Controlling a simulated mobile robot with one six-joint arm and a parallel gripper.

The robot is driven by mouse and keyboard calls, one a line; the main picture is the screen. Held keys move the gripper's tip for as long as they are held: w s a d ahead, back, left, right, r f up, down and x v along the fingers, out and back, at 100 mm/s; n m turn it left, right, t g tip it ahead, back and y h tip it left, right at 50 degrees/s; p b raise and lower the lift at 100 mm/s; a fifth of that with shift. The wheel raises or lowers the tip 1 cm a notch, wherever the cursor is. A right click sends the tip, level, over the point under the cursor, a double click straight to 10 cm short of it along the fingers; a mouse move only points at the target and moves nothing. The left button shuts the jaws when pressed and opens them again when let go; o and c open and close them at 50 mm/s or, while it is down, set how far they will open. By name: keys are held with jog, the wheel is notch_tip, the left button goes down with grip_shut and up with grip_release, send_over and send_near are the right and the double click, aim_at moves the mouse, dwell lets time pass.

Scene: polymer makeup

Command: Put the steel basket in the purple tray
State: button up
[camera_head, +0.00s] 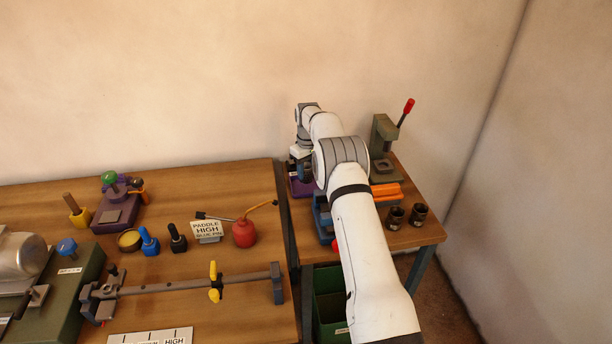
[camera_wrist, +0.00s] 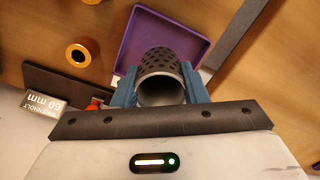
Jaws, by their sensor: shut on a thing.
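In the wrist view, my gripper (camera_wrist: 160,90) is shut on the steel basket (camera_wrist: 160,62), a grey perforated cylinder with an open end facing the camera. Its blue fingers press on either side of it. The purple tray (camera_wrist: 127,42) lies beyond the basket, and the basket overlaps it in this view. I cannot tell whether the basket touches the tray floor. In the head view, the purple tray (camera_head: 298,188) shows partly at the left side of the right-hand table.
In the head view, a green press with a red-tipped lever (camera_head: 384,137) and two dark cups (camera_head: 407,215) stand on the right-hand table.

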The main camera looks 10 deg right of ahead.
jog(key=shift+f, duration=1.6)
jog(key=o, duration=1)
notch_tip(320, 180, up, 12)
jog(key=b, duration=0.2)
notch_tip(320, 180, up, 11)
jog(key=m, duration=0.1)
send_over(307, 176)
jog(key=s, duration=0.6)
jog(key=s+r+m+t, duration=0.2)
jog(key=s+r, duration=0.5)
jog(key=s, duration=0.5)
jog(key=s+f+m, duration=0.1)
jog(key=s+f, duration=0.1)
jog(key=s, duration=0.8)
jog(key=s+f+m, duration=0.1)
jog(key=s+f, duration=0.1)
jog(key=s, duration=0.8)
jog(key=s+f+m+t, duration=0.1)
jog(key=s+f, duration=0.1)
jog(key=s, duration=0.8)
jog(key=shift+s, duration=0.25)
